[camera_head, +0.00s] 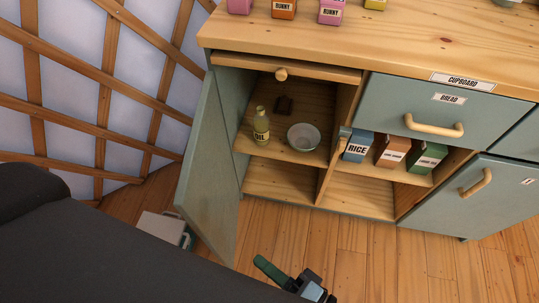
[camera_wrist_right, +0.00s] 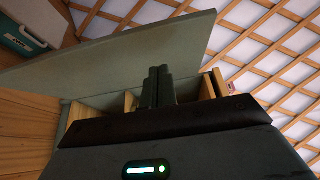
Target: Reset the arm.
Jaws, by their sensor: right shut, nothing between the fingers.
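My right gripper (camera_head: 265,265) shows at the bottom of the head view, low in front of the cupboard and right of its open door. In the right wrist view its two dark fingers (camera_wrist_right: 160,85) are together with nothing between them. The cupboard's left door (camera_head: 209,165) stands swung open toward me. My left gripper is not in view.
The open cupboard (camera_head: 290,200) holds an oil bottle (camera_head: 261,126), a bowl (camera_head: 303,136) and several boxes, including rice (camera_head: 357,147). A pale box (camera_head: 163,230) is on the floor left of the door. A lattice wall (camera_head: 105,75) rises at left. Floor at right is clear.

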